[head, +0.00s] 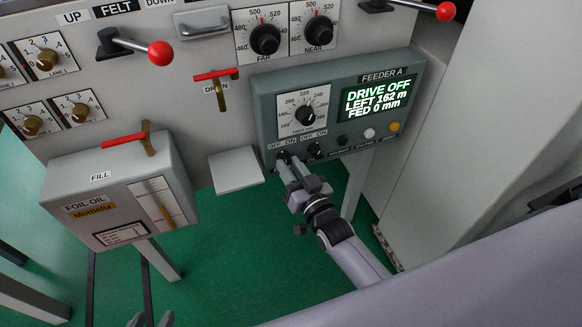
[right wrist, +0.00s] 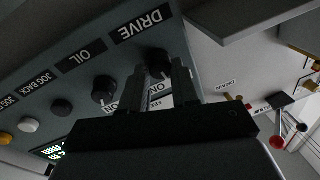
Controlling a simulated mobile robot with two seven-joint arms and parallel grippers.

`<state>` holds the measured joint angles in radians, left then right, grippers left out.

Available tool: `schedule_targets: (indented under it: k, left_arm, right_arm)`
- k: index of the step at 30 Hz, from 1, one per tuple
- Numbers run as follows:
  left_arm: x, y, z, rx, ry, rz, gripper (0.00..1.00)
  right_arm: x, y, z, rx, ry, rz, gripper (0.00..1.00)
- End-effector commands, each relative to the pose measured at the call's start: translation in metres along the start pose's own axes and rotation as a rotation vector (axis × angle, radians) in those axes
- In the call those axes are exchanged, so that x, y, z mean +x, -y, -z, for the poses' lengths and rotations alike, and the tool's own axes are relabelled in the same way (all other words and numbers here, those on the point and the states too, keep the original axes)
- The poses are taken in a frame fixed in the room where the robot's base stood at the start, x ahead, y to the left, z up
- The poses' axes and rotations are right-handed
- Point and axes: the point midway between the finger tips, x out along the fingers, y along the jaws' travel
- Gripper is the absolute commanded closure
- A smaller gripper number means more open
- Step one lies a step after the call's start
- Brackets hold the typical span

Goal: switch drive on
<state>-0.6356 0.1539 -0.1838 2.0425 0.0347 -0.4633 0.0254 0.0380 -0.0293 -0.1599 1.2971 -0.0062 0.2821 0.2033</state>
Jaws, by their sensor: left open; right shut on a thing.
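The Feeder A panel (head: 262,100) is a grey box at the right of the head view. Its display (head: 377,100) reads DRIVE OFF, LEFT 162 m, FED 0 mm. The drive knob (right wrist: 158,62) is a dark rotary knob under the DRIVE label in the right wrist view, partly hidden by my fingers. My right gripper (head: 284,164) is shut on it at the panel's lower left; its fingers also show in the right wrist view (right wrist: 164,85). The knob's exact angle is hidden. My left gripper (head: 152,320) is open and empty at the bottom edge of the head view, only its fingertips showing.
The oil knob (head: 316,151) sits just right of the drive knob, followed by black, white and orange buttons. A dial (head: 304,115) is above. A pale plate (head: 236,170) and the foil oil box (head: 120,190) with red-handled valve lie to the left.

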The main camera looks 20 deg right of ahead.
Motion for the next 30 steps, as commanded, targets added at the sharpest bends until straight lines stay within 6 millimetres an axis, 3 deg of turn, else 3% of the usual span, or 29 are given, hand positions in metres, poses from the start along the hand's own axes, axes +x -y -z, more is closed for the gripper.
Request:
schedule_targets:
  k: [15,30]
  left_arm:
    - [0.0053,0.0007,-0.0072,0.003,0.0,0.0,0.48]
    - [0.0085,-0.0011,-0.01,-0.008,-0.003,0.0,0.48]
  right_arm:
    - [-0.0005,0.0004,-0.0035,0.455,-0.062,-0.009,1.0]
    - [-0.0005,0.0008,-0.0037,0.665,-0.089,-0.014,1.0]
